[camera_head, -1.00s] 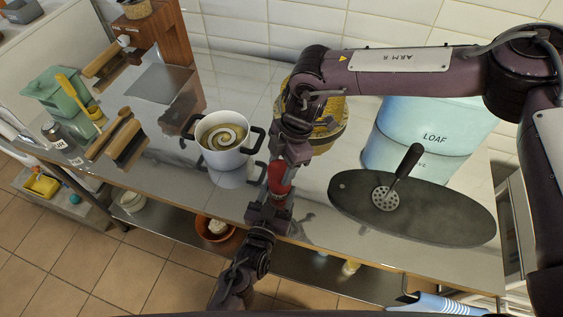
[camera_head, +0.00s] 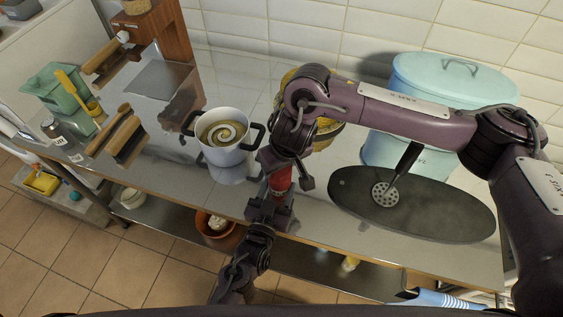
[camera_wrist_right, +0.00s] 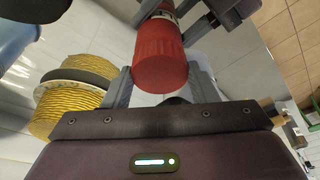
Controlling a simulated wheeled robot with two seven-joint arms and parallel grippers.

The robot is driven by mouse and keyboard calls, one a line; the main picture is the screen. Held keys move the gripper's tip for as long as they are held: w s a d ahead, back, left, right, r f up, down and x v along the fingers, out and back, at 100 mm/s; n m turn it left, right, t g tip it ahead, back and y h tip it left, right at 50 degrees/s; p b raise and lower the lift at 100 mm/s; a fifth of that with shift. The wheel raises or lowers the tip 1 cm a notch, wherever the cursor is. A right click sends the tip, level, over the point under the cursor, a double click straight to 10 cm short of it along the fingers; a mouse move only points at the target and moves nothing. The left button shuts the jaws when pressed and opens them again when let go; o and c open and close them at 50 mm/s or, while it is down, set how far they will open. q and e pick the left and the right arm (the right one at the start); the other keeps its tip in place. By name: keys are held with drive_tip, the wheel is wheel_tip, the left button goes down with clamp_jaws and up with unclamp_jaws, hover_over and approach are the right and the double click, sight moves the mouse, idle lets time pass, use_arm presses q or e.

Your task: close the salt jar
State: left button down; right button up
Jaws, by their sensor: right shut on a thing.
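The salt jar shows in the head view as a small red piece (camera_head: 281,180) between my two grippers, over the front edge of the counter. In the right wrist view its red lid (camera_wrist_right: 161,55) fills the space between my right fingers, and a narrower part (camera_wrist_right: 164,10) shows beyond it. My right gripper (camera_head: 285,172) is shut on the red lid from above. My left gripper (camera_head: 277,198) holds the jar from below and appears closed around it. The jar's body is mostly hidden, so I cannot tell how far the lid is seated.
A white pot (camera_head: 223,152) of soup stands left of the grippers. A yellow spool (camera_wrist_right: 72,98) stands behind my right wrist. A dark oval board (camera_head: 440,212) with a skimmer (camera_head: 386,194) lies to the right, before a pale blue bread bin (camera_head: 440,82).

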drive_tip(key=m, duration=0.3)
drive_tip(key=m+h, duration=0.1)
drive_tip(key=m, duration=0.2)
drive_tip(key=shift+a+t+h, duration=0.2)
drive_tip(key=shift+t+h, duration=0.1)
drive_tip(key=o, duration=1)
drive_tip(key=shift+r, duration=0.1)
drive_tip(key=shift+d+r, duration=0.1)
drive_tip(key=shift+r, duration=2.05)
drive_tip(key=shift+c, duration=0.3)
